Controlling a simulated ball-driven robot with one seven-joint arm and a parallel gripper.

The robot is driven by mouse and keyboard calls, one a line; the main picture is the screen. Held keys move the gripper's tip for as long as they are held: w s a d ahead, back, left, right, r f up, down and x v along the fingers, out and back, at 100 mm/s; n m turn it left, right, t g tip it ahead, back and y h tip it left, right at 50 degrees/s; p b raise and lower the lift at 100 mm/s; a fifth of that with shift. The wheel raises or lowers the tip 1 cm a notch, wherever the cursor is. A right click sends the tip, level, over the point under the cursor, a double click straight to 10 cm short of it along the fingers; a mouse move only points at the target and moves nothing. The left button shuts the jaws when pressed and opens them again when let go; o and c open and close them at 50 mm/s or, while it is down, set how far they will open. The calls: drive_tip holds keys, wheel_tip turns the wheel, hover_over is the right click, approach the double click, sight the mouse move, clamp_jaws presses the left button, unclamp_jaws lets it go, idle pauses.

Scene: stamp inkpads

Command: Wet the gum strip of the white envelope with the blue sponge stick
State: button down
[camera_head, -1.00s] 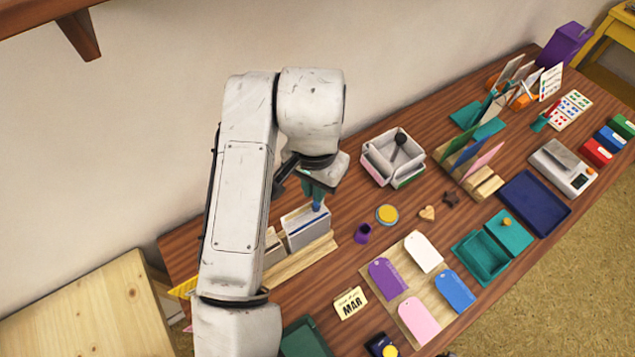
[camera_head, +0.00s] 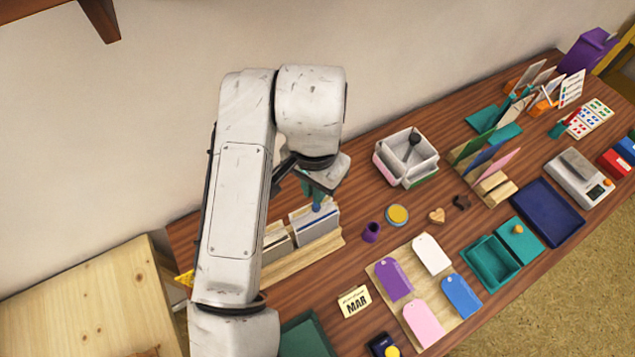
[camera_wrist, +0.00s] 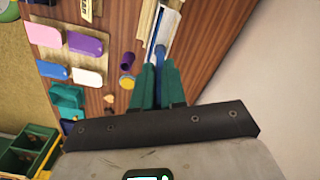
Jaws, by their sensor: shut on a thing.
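My gripper (camera_head: 318,188) has teal fingers and is shut on the blue sponge stick (camera_head: 316,206), which points down. In the wrist view, the gripper (camera_wrist: 158,72) shows with the blue stick (camera_wrist: 160,52) between its fingertips. The white envelope (camera_head: 316,229) stands upright in a wooden rack (camera_head: 300,258) just below the stick. It also shows in the wrist view (camera_wrist: 166,25), beyond the fingertips. The stick's lower end is at the envelope's upper edge; I cannot tell whether they touch. The gum strip is not clear.
A purple cup (camera_head: 371,232) and a yellow round pad (camera_head: 397,215) stand right of the rack. A white divided box (camera_head: 382,165) is behind them. A board (camera_head: 412,326) with several coloured tags lies in front. The wall is close behind the rack.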

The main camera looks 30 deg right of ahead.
drive_tip(key=shift+a, duration=0.15)
drive_tip(key=shift+a, duration=0.4)
drive_tip(key=shift+a, duration=0.15)
drive_tip(key=shift+a+r, duration=0.15)
drive_tip(key=shift+a, duration=0.3)
drive_tip(key=shift+d, duration=0.15)
drive_tip(key=shift+d, duration=0.5)
drive_tip(key=shift+d, duration=0.1)
drive_tip(key=shift+d+f, duration=0.2)
drive_tip(key=shift+d, duration=0.3)
drive_tip(key=shift+d, duration=0.2)
